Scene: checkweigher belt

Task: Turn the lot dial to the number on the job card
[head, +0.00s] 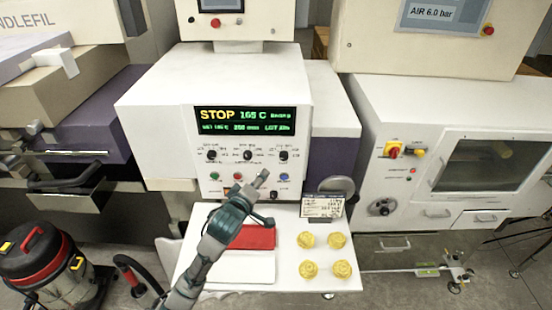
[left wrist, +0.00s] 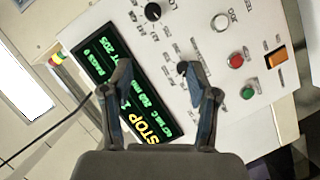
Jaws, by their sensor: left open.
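The white machine's panel carries three black dials: a left dial (head: 211,155), a middle dial (head: 247,155) and a right dial (head: 283,155). The display (head: 245,120) above reads STOP and 165 C, with a LOT entry at lower right. The job card (head: 322,206) stands on the shelf; its number is not legible. My left gripper (head: 264,183) is open and empty before the lower panel. In the left wrist view its fingers (left wrist: 156,72) straddle the display's edge; one finger partly covers a dial (left wrist: 182,67). My right gripper is out of view.
Green (head: 214,176), red (head: 238,176) and blue (head: 284,177) buttons sit below the dials. The shelf (head: 285,285) holds a red tray (head: 255,238), a white tray (head: 246,267) and several yellow pieces (head: 311,269). An orange rocker (left wrist: 276,62) shows in the left wrist view.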

